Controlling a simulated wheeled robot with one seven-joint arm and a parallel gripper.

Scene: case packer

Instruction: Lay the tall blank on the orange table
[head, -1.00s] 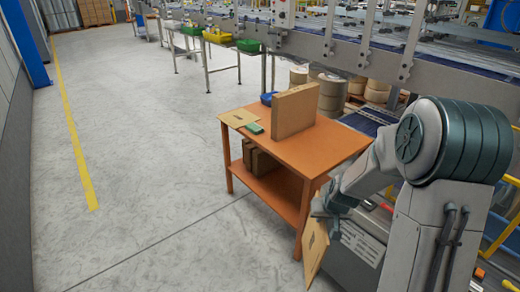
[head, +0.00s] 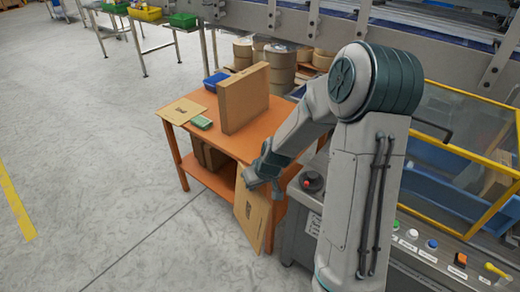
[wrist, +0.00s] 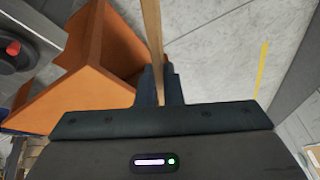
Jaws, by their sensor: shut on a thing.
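My gripper (head: 256,180) is shut on a tall, flat brown cardboard blank (head: 252,215), which hangs down on edge in front of the orange table. In the wrist view the blank (wrist: 152,35) shows edge-on between the fingers (wrist: 160,88). The orange table (head: 232,145) stands just behind the blank in the head view; it also shows at the left in the wrist view (wrist: 85,95). The blank's lower end is clear of the tabletop, beside the table's near end. Whether it touches the table's side cannot be told.
On the tabletop are an upright brown carton (head: 244,97), a flat blank (head: 181,110), a green item (head: 202,122) and a blue bin (head: 215,80). Brown boxes (head: 208,153) sit on the lower shelf. A machine with yellow-framed guard (head: 470,155) stands right. Floor at left is clear.

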